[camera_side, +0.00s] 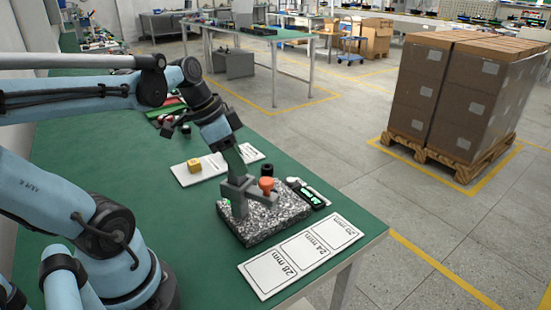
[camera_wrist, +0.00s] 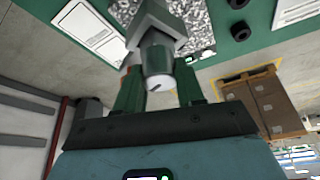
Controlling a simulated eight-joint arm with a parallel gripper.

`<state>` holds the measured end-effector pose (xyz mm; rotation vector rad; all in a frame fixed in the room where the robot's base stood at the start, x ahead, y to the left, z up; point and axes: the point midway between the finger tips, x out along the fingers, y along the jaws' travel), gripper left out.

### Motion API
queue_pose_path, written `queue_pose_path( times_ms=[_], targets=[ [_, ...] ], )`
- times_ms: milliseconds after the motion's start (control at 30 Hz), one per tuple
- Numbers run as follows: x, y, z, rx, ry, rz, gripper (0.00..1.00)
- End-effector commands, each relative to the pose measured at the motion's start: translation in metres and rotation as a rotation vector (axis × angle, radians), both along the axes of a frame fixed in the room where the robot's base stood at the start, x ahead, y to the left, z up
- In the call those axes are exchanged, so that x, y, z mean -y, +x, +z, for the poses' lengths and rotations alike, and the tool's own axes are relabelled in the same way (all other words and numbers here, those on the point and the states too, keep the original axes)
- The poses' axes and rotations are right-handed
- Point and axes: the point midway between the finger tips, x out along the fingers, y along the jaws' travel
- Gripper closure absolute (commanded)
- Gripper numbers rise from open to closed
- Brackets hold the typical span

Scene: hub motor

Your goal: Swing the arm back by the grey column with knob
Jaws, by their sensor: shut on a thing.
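The grey column (camera_side: 237,196) stands upright on a speckled granite block (camera_side: 262,222) near the table's front edge. A grey arm (camera_side: 262,197) reaches right from it over the block, and an orange knob (camera_side: 266,184) sits above that arm. My gripper (camera_side: 236,168) points down at the column's top. In the wrist view, my gripper (camera_wrist: 158,88) has its green fingers on either side of a grey cylinder with a pale end (camera_wrist: 158,72), shut on it. The cylinder joins a wider grey block (camera_wrist: 160,20). The exact finger contact is partly hidden.
A white label sheet (camera_side: 303,256) with size boxes lies in front of the block. A white card (camera_side: 217,165) with a yellow cube (camera_side: 194,165) lies behind. The green table (camera_side: 125,150) is clear at left.

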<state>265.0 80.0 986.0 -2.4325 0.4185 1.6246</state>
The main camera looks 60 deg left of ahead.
Motion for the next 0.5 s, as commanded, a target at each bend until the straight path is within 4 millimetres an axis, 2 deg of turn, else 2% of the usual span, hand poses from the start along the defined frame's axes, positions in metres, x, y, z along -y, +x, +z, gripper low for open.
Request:
queue_pose_path(
  times_ms=[500],
  targets=[
    [-0.0012, 0.0021, 0.0, 0.005, 0.005, -0.491, 1.0]
  ],
)
